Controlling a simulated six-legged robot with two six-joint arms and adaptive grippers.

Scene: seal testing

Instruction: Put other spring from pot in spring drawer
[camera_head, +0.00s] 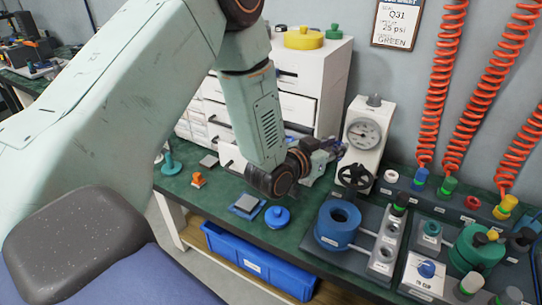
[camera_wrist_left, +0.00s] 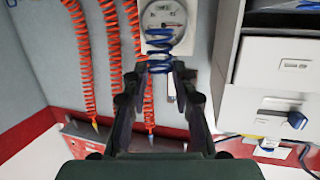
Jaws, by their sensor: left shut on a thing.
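A blue coil spring (camera_wrist_left: 158,50) is held between the fingertips of my left gripper (camera_wrist_left: 156,68), which is shut on it. In the head view, my left gripper (camera_head: 328,150) is in the air between the white drawer cabinet (camera_head: 332,85) and the gauge unit. The spring is too small to make out there. A drawer front (camera_head: 230,157) low on the cabinet seems to stand out, partly behind my arm. The cabinet (camera_wrist_left: 290,55) is at the right of the wrist view. A blue round pot (camera_head: 338,222) with a hole in its top stands on the bench. My right gripper is out of view.
A gauge unit (camera_head: 362,138) with a black handwheel stands right of my gripper. Orange coiled hoses (camera_head: 445,90) hang at the right. A blue knob-like piece (camera_head: 277,216), a grey block (camera_head: 245,204) and an orange piece (camera_head: 198,180) lie on the green bench. A blue bin (camera_head: 260,262) sits below.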

